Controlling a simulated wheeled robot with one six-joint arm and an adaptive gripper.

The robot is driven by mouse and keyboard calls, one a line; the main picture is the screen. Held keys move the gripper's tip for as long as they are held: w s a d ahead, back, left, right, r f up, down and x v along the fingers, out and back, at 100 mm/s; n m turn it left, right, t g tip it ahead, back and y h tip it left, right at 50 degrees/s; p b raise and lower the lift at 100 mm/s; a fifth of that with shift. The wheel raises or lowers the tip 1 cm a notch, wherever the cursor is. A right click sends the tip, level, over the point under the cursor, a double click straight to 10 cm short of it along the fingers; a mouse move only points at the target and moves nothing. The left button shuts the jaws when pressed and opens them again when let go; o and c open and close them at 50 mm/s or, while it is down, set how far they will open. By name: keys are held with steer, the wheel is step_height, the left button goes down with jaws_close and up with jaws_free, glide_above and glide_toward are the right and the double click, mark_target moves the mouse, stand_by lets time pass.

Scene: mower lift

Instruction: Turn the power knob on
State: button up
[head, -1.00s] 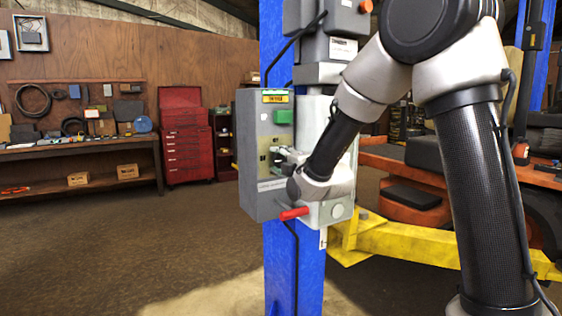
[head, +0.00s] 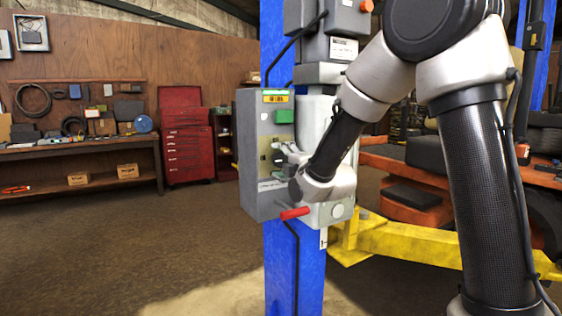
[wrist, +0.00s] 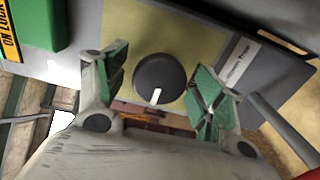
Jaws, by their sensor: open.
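The power knob (wrist: 160,80) is a round dark knob with a white pointer mark on a yellowish plate (wrist: 204,30). In the wrist view its pointer aims down toward my gripper's palm. My gripper (wrist: 158,88) is open, with one green-padded finger on each side of the knob and a visible gap to each. In the head view my gripper (head: 285,160) is in front of the grey control box (head: 258,190) on the blue post. The knob shows there as a small dark spot (head: 278,159), partly hidden by the fingers.
A green block (wrist: 38,22) with a yellow label sits on the panel beside the plate. A red-handled lever (head: 294,213) sticks out below my wrist. A yellow lift arm (head: 400,240) extends right from the blue post (head: 282,275). The floor to the left is clear.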

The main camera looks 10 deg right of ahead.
steer(key=v, duration=0.6)
steer(key=shift+s, duration=0.4)
steer(key=shift+d, duration=0.1)
steer(key=s+d+f+m+g+h, duration=0.2)
steer(key=s+d+m+g+h, duration=0.3)
steer(key=s+d+m, duration=0.75)
steer(key=s+d+f+m+g, duration=0.1)
steer(key=s+d+m+g, duration=0.1)
steer(key=s, duration=0.5)
steer(key=s+d+f+m+g, duration=0.1)
steer(key=s+d+m+g, duration=0.1)
steer(key=s, duration=0.5)
steer(key=s+d+f+m+g+h, duration=0.1)
steer(key=s+d+m+g, duration=0.1)
steer(key=s+m, duration=0.3)
steer(key=shift+s+d+f+m+g, duration=0.2)
steer(key=shift+s+d+m+g, duration=0.15)
steer(key=shift+s+g, duration=0.7)
steer(key=shift+s, duration=0.1)
steer(key=shift+c, duration=0.4)
